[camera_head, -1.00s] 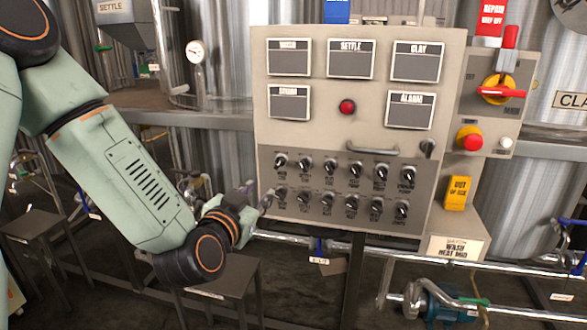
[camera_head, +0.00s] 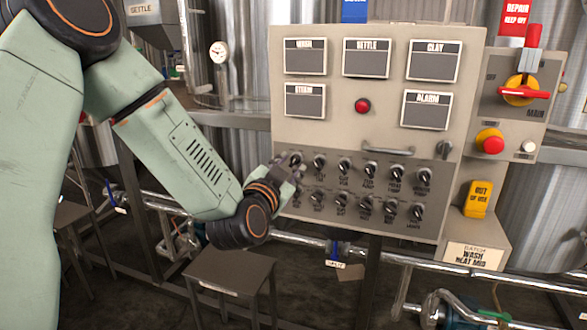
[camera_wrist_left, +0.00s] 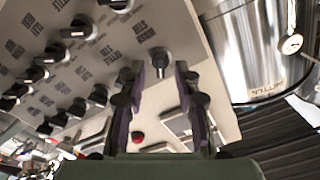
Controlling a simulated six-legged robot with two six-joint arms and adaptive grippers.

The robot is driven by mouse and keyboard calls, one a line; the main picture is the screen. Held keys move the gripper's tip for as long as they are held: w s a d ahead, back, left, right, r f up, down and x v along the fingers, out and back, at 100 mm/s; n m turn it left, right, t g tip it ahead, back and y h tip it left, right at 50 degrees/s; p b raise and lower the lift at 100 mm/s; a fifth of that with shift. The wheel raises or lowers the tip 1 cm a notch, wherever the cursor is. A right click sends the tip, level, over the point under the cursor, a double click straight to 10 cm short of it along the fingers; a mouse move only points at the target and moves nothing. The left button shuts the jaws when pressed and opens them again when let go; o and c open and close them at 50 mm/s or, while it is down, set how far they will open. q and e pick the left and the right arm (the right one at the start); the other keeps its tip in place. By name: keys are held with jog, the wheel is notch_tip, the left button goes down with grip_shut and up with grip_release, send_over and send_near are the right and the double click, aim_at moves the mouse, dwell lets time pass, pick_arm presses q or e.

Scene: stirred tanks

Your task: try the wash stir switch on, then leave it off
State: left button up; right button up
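The wash stir switch (camera_head: 296,158) appears to be the dark knob at the left end of the upper knob row on the grey control panel (camera_head: 360,215). In the left wrist view a dark knob (camera_wrist_left: 160,60) at the panel's edge stands between and just past my fingertips; its nearby label is too blurred to read surely. My left gripper (camera_head: 292,172) is at the panel's left edge, just below this knob. The left wrist view shows its two fingers (camera_wrist_left: 158,75) apart, with a gap around the knob. Contact and the knob's setting cannot be told. My right gripper is not in view.
Several other knobs (camera_head: 394,173) fill two close rows on the panel. A handle bar (camera_head: 388,150) and a red lamp (camera_head: 362,106) sit above them. A red stop button (camera_head: 489,142) is on the right. A pipe (camera_head: 300,238) runs below; a stool (camera_head: 232,270) stands underneath.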

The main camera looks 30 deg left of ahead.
pick_arm(q)
jog(key=shift+w+a+f, duration=0.1)
jog(key=shift+w+a, duration=0.35)
jog(key=shift+w, duration=0.4)
jog(key=shift+d, duration=0.3)
jog(key=shift+a, duration=0.25)
jog(key=c, duration=0.3)
jog(key=shift+d, duration=0.1)
grip_shut()
jog(key=shift+w, duration=0.1)
